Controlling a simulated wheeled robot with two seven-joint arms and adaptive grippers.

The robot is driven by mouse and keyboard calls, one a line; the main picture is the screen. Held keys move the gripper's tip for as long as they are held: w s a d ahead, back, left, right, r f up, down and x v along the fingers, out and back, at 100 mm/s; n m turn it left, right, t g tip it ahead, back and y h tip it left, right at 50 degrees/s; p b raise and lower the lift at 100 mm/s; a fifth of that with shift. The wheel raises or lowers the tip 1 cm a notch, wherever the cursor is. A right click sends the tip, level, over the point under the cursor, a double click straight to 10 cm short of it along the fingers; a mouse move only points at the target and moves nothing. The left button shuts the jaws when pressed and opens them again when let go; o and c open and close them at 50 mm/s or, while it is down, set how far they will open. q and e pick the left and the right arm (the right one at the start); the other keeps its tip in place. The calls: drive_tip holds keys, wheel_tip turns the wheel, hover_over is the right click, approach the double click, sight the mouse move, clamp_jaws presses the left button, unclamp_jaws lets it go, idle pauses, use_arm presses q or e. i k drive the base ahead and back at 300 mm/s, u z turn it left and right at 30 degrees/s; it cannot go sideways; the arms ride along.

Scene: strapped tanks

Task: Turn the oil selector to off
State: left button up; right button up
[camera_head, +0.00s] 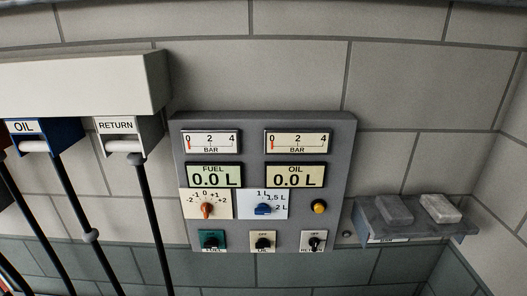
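The oil selector (263,243) is the middle of three small dark knobs along the bottom of a grey wall panel (250,150). It sits on a cream plate with tiny print above it and a partly covered label below. Which way its pointer faces is too small to tell. A knob on a green plate (212,240), labelled FUEL, is to its left. A knob on a white plate (313,242), with a partly hidden label, is to its right. Neither of my grippers shows in the head view.
Above are two BAR gauges, FUEL and OIL displays reading 0.0 L, an orange knob (206,210), a blue knob (263,209) and a yellow button (319,207). OIL and RETURN holders with dark hoses (152,215) are left. A grey shelf (410,228) with two blocks juts out right.

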sight(262, 243)
drive_tip(key=z, duration=1.2)
drive_tip(key=k, duration=1.55)
drive_tip(key=u, duration=1.05)
drive_tip(key=i, duration=0.5)
drive_tip(key=u, duration=0.1)
